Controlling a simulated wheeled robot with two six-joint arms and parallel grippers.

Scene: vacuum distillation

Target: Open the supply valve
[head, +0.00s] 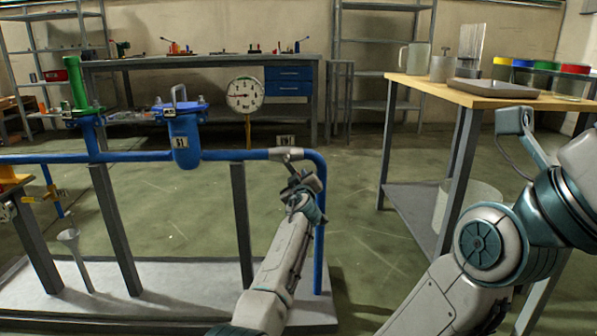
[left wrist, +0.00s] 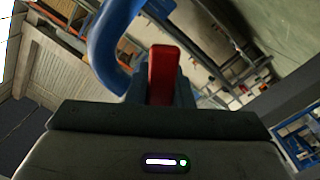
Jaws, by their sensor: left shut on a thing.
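The supply valve (head: 287,154) is a grey metal body on the blue pipe, just left of the bend where the pipe turns down. My left gripper (head: 303,183) is at the valve, just below and right of its body. In the left wrist view a red handle (left wrist: 164,72) stands upright between the fingers, and my left gripper is shut on it. The blue pipe (left wrist: 108,45) curves past just left of the handle. In the head view the gripper hides the handle.
A strainer-like blue vessel (head: 184,135) and a round gauge (head: 245,94) stand left of the valve. Grey posts (head: 242,225) carry the pipe above a pale base plate (head: 190,275). A wooden-topped table (head: 430,84) with vessels stands at right. The floor between is clear.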

